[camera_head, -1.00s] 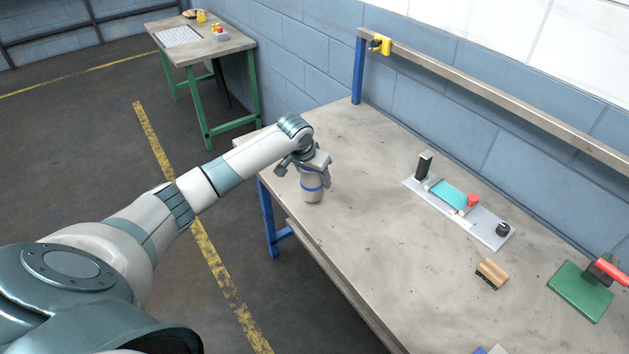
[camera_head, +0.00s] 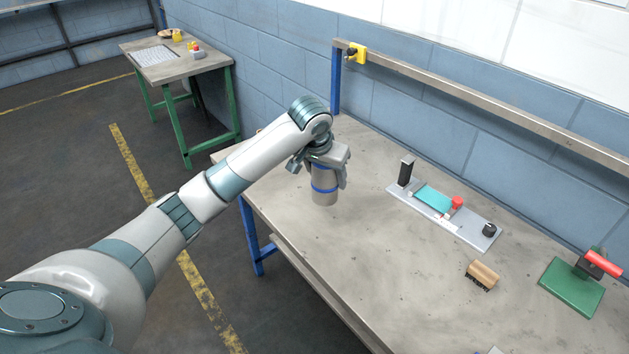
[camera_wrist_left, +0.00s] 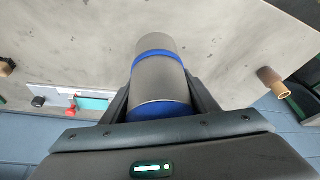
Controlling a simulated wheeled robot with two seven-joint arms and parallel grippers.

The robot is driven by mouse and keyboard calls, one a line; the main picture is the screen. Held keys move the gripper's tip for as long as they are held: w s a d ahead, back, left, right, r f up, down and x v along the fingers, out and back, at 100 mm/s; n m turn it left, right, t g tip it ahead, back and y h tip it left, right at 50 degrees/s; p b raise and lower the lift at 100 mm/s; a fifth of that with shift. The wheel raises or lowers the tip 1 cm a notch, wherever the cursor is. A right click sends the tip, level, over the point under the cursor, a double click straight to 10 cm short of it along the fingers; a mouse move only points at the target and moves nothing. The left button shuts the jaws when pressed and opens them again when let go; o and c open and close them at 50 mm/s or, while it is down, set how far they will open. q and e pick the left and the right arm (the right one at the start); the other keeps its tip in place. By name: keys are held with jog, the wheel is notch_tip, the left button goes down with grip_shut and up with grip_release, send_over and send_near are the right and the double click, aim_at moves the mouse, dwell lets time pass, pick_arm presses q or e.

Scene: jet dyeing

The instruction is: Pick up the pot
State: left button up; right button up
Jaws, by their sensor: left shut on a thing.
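The pot (camera_head: 324,192) is a grey metal cylinder with a blue band, near the left end of the workbench (camera_head: 300,240) in the head view. My left gripper (camera_head: 322,172) is over it, with its fingers shut on its upper sides. In the left wrist view the pot (camera_wrist_left: 158,80) sits between the two fingers, with its blue band and a blue end near the gripper. The pot looks upright; I cannot tell whether its base touches the bench. My right gripper is not in view.
A plate fixture with a teal pad (camera_head: 433,200) and red knob lies right of the pot. A wooden brush (camera_head: 482,275) and a green base with a red handle (camera_head: 572,287) are further right. A raised shelf rail (camera_head: 450,80) runs along the back. The front middle is clear.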

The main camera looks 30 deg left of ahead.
pick_arm(q)
jog(key=shift+d+r, duration=0.4)
jog(key=shift+d, duration=0.1)
jog(key=shift+s, duration=0.1)
